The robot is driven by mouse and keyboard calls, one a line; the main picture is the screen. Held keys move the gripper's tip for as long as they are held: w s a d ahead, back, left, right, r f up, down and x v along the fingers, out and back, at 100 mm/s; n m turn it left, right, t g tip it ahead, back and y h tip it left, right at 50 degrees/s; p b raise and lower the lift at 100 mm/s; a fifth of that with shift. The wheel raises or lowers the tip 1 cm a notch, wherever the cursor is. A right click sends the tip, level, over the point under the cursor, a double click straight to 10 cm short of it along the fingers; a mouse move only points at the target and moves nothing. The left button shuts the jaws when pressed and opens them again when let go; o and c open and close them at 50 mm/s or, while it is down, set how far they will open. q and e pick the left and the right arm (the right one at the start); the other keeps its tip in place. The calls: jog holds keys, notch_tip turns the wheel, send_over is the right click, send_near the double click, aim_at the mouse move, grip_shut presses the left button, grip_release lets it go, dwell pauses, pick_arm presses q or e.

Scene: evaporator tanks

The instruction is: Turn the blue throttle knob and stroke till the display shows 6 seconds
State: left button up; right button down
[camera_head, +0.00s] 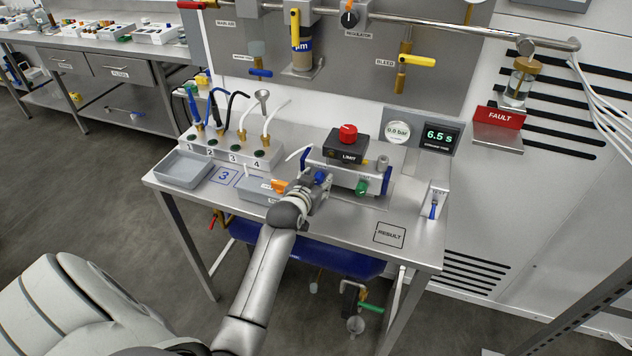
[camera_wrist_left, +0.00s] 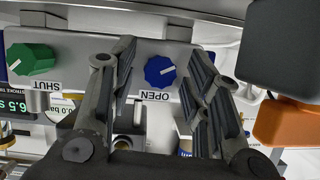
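The blue throttle knob (camera_head: 320,176) is on the front of the grey cylinder unit (camera_head: 340,176), at its left end. My left gripper (camera_head: 314,188) is at this knob. In the wrist view the left gripper (camera_wrist_left: 162,65) is open, with one finger on each side of the knob and gaps visible between. The display (camera_head: 440,136) reads 6.5 s. My right gripper is not in view.
A green knob (camera_head: 361,187), marked SHUT in the wrist view, is on the same unit. A red knob (camera_head: 348,132) tops the LIMIT box. A blue-levered switch box (camera_head: 434,205) stands right. Grey trays (camera_head: 183,170) lie left. The RESULT square is clear.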

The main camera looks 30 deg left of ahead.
pick_arm(q)
jog(key=c, duration=0.8)
jog(key=shift+d+r+m+y+p, duration=0.1)
jog(key=shift+m+y+p, duration=0.2)
jog(key=shift+m+p, duration=0.25)
jog(key=shift+m+y, duration=0.35)
jog(key=shift+y, duration=0.05)
jog(key=o, duration=1.1)
jog(key=shift+c, duration=0.2)
jog(key=v, duration=1.2)
jog(key=shift+w, duration=0.1)
